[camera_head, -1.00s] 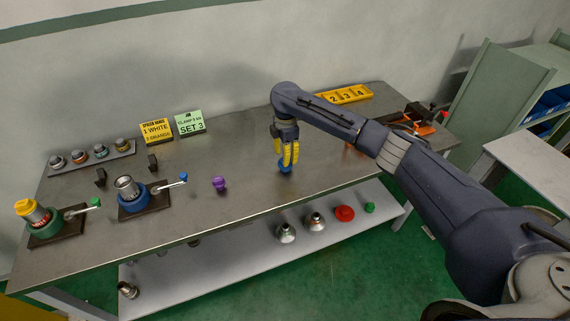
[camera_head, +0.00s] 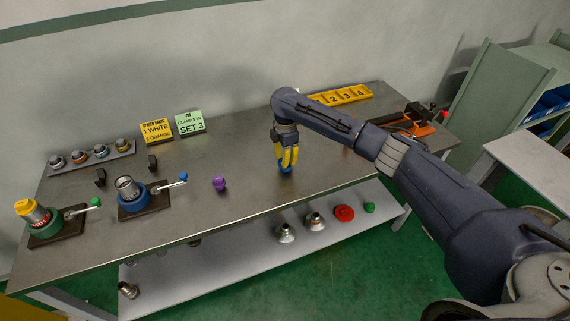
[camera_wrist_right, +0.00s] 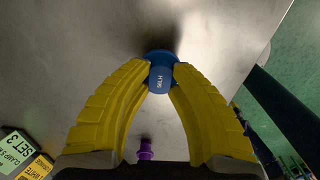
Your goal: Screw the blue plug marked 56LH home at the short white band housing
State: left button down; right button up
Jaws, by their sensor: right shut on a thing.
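The blue plug (camera_wrist_right: 159,78) is between the yellow fingertips of my right gripper (camera_head: 286,166), which is shut on it. In the right wrist view its marking reads partly, ending in "LH". In the head view the plug (camera_head: 285,169) shows just below the fingers, at or close to the table top; I cannot tell whether it touches. A blue vise (camera_head: 132,199) holds a grey metal housing (camera_head: 126,185) with its open end up. A green vise (camera_head: 45,228) holds another housing with a yellow cap (camera_head: 32,207) and a red-and-white marking. My left gripper is not in view.
A purple plug (camera_head: 219,183) stands between the blue vise and my right gripper. Signs reading "1 white, 3 orange" (camera_head: 156,131) and "clamp set 3" (camera_head: 190,123) stand behind. A rack (camera_head: 92,155) of small fittings is back left. A yellow numbered tray (camera_head: 345,95) is back right.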

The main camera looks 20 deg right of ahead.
grip_shut()
jog(key=shift+r, duration=2.45)
